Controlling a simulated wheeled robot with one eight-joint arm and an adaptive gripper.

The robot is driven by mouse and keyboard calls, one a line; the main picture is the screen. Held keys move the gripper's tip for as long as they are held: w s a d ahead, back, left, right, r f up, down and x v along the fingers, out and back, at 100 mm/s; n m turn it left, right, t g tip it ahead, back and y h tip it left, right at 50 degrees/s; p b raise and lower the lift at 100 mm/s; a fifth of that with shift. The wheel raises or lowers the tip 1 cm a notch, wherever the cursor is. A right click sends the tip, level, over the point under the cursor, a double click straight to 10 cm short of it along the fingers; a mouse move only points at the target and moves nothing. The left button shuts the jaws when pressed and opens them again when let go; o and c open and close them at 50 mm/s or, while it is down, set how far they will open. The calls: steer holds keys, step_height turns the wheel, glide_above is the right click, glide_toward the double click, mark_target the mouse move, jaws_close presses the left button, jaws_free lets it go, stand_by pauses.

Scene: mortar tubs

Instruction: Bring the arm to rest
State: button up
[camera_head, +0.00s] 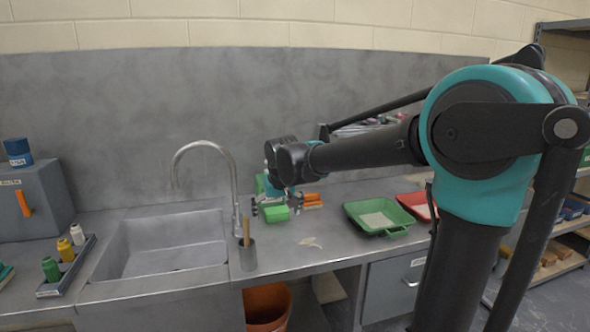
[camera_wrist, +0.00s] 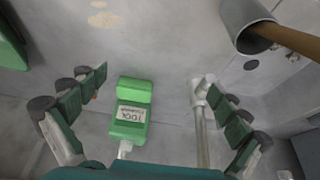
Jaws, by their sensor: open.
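My arm reaches from the right over the steel counter (camera_head: 290,262). My gripper (camera_head: 277,208) hangs low over the counter, right of the tap, in the head view. In the wrist view my gripper (camera_wrist: 158,80) has its fingers spread wide apart. A green block with a pale label (camera_wrist: 130,110) shows between the fingers, apart from both of them. It also shows in the head view as a green block (camera_head: 277,214) by the fingers. How high the fingers are above it I cannot tell.
The curved tap (camera_head: 235,185) and sink (camera_head: 165,245) are left of my gripper. A metal cup with a wooden handle (camera_head: 247,258) stands near. A green tub (camera_head: 378,216) and a red tub (camera_head: 415,204) are to the right. A blue-grey box (camera_head: 35,205) stands far left.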

steer(key=s+d+f+m, duration=0.1)
steer(key=s+d+f, duration=0.8)
steer(key=s+d, duration=0.2)
steer(key=s+d+f+m+h, duration=0.1)
steer(key=s+d+f+m, duration=0.1)
steer(key=s+d+f, duration=0.7)
steer(key=s+d, duration=0.2)
steer(key=d, duration=0.2)
steer(key=shift+d, duration=0.35)
steer(key=shift+r, duration=0.1)
